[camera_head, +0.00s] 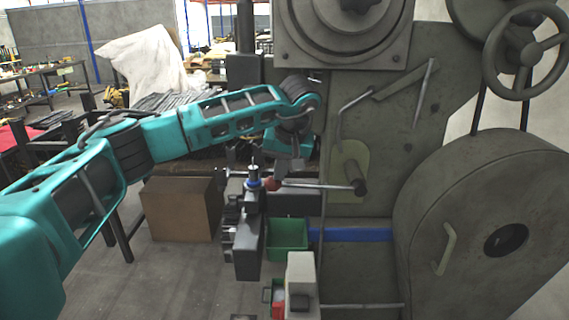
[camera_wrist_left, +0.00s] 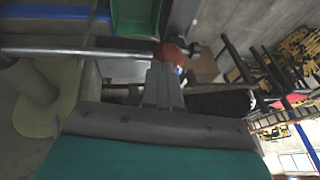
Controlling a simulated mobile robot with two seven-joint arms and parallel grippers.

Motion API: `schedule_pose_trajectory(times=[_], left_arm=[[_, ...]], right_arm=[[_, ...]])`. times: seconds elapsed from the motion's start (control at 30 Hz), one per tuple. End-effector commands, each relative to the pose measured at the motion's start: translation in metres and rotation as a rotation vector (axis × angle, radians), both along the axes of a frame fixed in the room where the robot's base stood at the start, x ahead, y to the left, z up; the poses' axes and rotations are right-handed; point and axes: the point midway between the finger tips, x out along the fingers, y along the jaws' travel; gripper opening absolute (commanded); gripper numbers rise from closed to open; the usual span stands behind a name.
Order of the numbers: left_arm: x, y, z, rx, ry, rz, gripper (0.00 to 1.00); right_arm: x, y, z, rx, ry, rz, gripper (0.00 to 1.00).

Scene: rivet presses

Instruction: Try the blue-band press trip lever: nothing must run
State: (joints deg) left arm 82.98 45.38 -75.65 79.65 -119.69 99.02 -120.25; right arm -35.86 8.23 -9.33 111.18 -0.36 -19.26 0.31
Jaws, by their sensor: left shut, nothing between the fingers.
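The press (camera_head: 480,200) is a large grey machine at the right of the head view, with a blue band (camera_head: 350,234) low on its front. Its trip lever (camera_head: 318,186) is a thin, nearly level rod from a pivot to a red knob (camera_head: 271,184) at its left end. My left gripper (camera_head: 283,170) is just above and beside the knob. In the left wrist view its shut, empty fingers (camera_wrist_left: 163,72) point at the red knob (camera_wrist_left: 170,52); contact cannot be told. The lever rod (camera_wrist_left: 80,52) runs left from the knob. My right gripper is not in view.
A green bin (camera_head: 288,234) sits below the lever. A dark fixture with a blue ring (camera_head: 253,183) stands left of the knob. A handwheel (camera_head: 522,55) is at upper right. A brown box (camera_head: 180,208) stands on the floor, with open floor in front.

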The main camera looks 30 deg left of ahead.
Motion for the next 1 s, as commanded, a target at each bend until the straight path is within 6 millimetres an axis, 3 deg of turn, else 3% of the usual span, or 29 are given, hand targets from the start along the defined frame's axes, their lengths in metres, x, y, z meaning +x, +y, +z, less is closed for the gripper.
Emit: schedule_pose_trajectory(times=[0.33,0.47,0.6,0.67,1.0], left_arm=[[-0.001,0.002,-0.009,-0.038,-0.02,0.001,0.0],[-0.004,0.007,-0.028,-0.152,-0.089,0.004,0.0],[-0.006,0.01,-0.066,-0.242,-0.143,0.004,0.0],[-0.006,0.009,-0.073,-0.283,-0.17,0.004,0.0],[-0.004,0.007,-0.085,-0.37,-0.224,0.003,0.0]], right_arm=[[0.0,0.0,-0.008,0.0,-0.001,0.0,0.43],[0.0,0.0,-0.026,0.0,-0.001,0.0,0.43],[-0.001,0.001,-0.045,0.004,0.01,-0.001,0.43],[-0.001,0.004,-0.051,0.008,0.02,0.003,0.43],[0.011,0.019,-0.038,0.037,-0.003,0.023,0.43]])
